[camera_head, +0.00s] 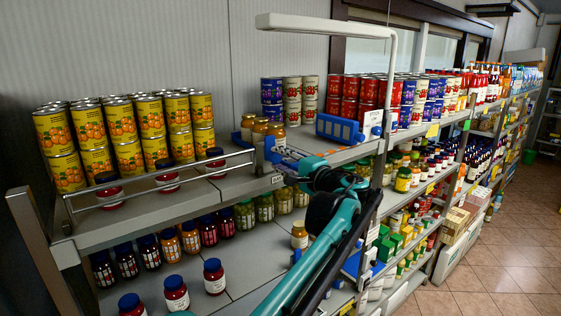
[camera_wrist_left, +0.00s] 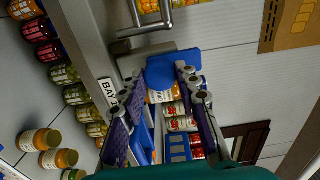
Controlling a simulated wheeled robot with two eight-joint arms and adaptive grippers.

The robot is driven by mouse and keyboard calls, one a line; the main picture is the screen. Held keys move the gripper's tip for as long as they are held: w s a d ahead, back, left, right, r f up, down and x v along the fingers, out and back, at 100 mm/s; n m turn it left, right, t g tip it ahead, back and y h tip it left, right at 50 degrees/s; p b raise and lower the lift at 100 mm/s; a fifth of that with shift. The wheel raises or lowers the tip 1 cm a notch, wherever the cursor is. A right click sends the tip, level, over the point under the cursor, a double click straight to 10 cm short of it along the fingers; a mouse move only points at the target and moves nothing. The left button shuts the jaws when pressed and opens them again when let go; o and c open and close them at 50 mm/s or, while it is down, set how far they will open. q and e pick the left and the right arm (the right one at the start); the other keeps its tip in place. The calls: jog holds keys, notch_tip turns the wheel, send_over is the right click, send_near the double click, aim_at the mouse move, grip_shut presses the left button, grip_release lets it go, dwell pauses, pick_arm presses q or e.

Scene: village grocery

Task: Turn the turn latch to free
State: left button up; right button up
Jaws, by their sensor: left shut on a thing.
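The turn latch (camera_wrist_left: 161,72) is a blue rounded knob with a blue plate beside it, at the end of the metal shelf rail in the left wrist view. In the head view, a small blue part of it (camera_head: 270,147) shows at the rail's right end, beside my gripper. My left gripper (camera_wrist_left: 158,76) has its two fingers on either side of the knob and is shut on it. In the head view the left gripper (camera_head: 283,158) reaches the upper shelf's front edge, and its fingers partly hide the latch. My right gripper is not in view.
More jars (camera_head: 176,293) fill the shelf below. The tiled aisle (camera_head: 500,262) at right is clear.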

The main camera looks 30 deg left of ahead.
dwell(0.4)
pick_arm(q)
jog(key=o, duration=1.2)
jog(key=shift+w, duration=0.1)
jog(key=shift+c, duration=0.2)
jog(key=v, duration=1.2)
jog(key=shift+f, duration=0.1)
